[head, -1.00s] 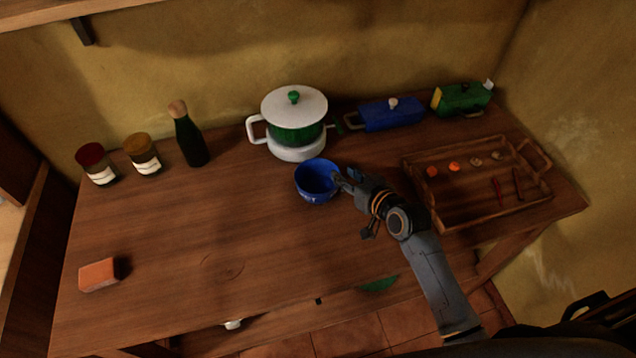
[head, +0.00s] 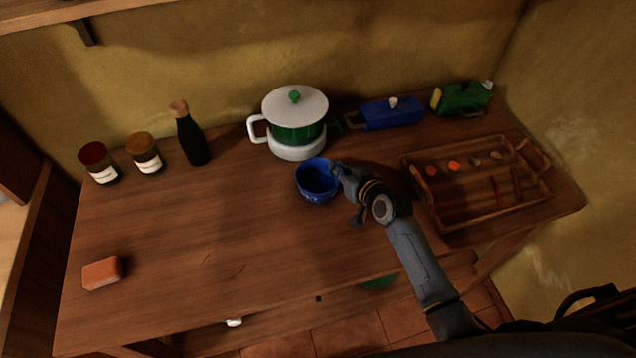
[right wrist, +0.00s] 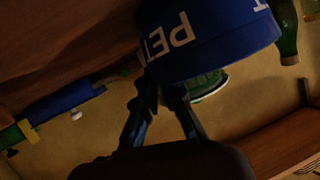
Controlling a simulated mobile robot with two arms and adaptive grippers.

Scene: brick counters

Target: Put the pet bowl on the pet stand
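The pet bowl (head: 318,192) is blue and stands upright on the wooden counter, in front of the white and green pot. In the right wrist view the bowl (right wrist: 215,38) shows large and close, with white "PET" lettering on its side. My right gripper (head: 340,174) is at the bowl's right rim. In the right wrist view the right gripper's fingers (right wrist: 162,88) lean toward each other and reach the bowl's edge; whether they pinch the wall is unclear. My left gripper is out of view. I cannot make out a pet stand for sure; a green thing (head: 378,283) shows partly below the counter's front edge.
The pot (head: 296,130) stands behind the bowl. A wooden tray (head: 455,220) lies right of my arm. A blue box (head: 392,115), a bottle (head: 190,140) and two jars line the back. A sponge-like block (head: 102,273) lies front left. The counter's (head: 200,230) left middle is clear.

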